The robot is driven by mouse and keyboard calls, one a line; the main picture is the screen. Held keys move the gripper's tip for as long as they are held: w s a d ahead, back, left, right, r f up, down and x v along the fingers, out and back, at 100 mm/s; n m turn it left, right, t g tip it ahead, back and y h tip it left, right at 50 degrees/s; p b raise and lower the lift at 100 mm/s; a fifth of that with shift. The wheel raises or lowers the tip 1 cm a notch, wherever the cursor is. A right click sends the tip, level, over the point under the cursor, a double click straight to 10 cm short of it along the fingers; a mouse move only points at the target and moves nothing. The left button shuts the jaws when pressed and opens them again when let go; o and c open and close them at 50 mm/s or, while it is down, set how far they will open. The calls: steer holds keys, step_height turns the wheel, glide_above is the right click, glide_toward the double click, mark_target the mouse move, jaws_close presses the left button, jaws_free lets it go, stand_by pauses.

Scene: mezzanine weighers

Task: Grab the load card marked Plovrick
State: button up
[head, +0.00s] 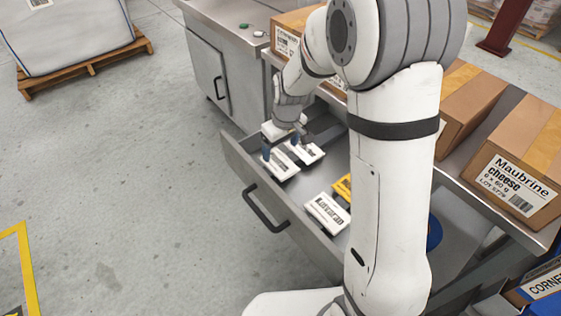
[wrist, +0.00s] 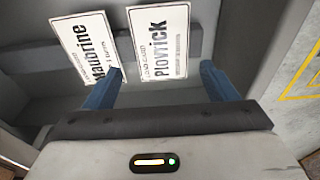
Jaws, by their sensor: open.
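My gripper (wrist: 162,68) is open, with nothing held. A white card marked Maubrine (wrist: 84,46) is beside it on the left, behind the left fingertip. In the head view my gripper (head: 281,147) is over the drawer's far end, at two white cards. The nearer-left one (head: 283,167) appears to be Plovrick, but its print is too small to read there.
The drawer (head: 290,220) is pulled out, its front wall and dark handle (head: 262,212) to the left. Another white card (head: 327,213) and a yellow card (head: 343,186) lie nearer in it. Cartons, one marked Maubrine cheese (head: 511,185), stand on the counter.

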mark_target(279, 163)
step_height(279, 163, down, 5)
steer(key=shift+a+f+b, duration=0.1)
steer(key=shift+a+b, duration=0.05)
steer(key=shift+b, duration=0.5)
steer(key=shift+c, duration=0.6)
steer(key=c, duration=0.6)
